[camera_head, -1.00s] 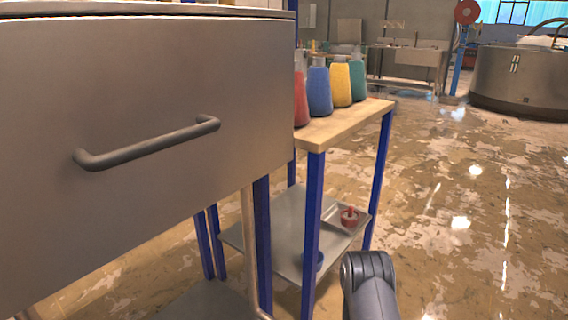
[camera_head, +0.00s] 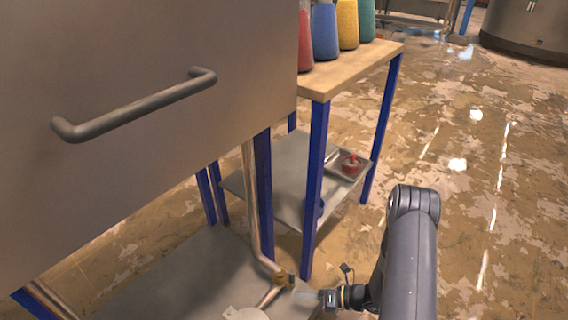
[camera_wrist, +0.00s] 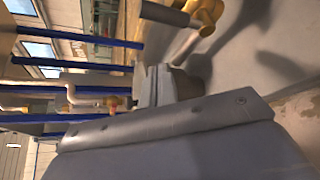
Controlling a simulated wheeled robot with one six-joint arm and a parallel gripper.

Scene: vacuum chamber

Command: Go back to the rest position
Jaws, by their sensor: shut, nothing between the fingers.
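My gripper (camera_wrist: 158,86) shows in the wrist view as grey fingers beyond the large grey body at the bottom. The fingers are together with nothing seen between them. A copper pipe with brass fittings (camera_wrist: 116,103) lies left of the fingertips in that view, and a yellow brass part (camera_wrist: 203,12) is above them. In the head view my grey arm (camera_head: 408,255) reaches up from the bottom, right of the blue-legged table.
A metal box with a bar handle (camera_head: 135,104) fills the left. A wooden-topped table (camera_head: 350,72) holds several coloured bottles (camera_head: 324,32). Its lower shelf has a tray (camera_head: 333,160) with a red object (camera_head: 351,165). A copper pipe (camera_head: 252,205) runs below the box. Floor at right is clear.

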